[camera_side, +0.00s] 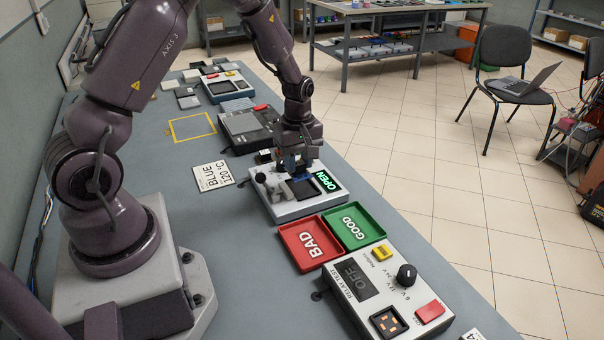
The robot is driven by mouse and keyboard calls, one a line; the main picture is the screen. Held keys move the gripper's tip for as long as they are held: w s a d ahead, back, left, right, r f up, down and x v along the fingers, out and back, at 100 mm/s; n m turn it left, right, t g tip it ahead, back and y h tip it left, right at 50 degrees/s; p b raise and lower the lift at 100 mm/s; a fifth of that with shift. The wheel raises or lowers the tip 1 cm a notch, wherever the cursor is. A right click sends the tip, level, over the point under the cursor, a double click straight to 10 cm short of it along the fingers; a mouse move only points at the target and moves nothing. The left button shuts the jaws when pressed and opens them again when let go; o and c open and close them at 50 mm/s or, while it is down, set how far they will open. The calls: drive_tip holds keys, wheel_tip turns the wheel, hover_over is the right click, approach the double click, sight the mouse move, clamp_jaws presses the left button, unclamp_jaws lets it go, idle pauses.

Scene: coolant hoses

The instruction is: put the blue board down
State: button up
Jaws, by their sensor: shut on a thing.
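My gripper (291,168) points down over a white test device (283,212) whose green display (327,181) reads OPEN. It is shut on a small blue thing (290,162), which looks like the blue board. The blue board is mostly hidden by the fingers and shows only as a small patch of blue. It is at or just above the dark recess in the device's top; I cannot tell whether it touches it.
A red BAD tray (291,259) and a green GOOD tray (371,237) look empty beside the device. A relay tester (357,310) reading OFF stands in front. A BLUE 120 °C card (204,185) lies at left. A yellow-outlined square (193,138) on the bench is bare.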

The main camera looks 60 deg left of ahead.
sight(302, 175)
drive_tip(key=shift+w+a+f, duration=0.2)
drive_tip(key=shift+w+f, duration=0.25)
drive_tip(key=shift+f, duration=0.15)
drive_tip(key=shift+w+f, duration=0.15)
drive_tip(key=shift+f, duration=1.5)
drive_tip(key=shift+f, duration=0.2)
drive_tip(key=o, duration=0.9)
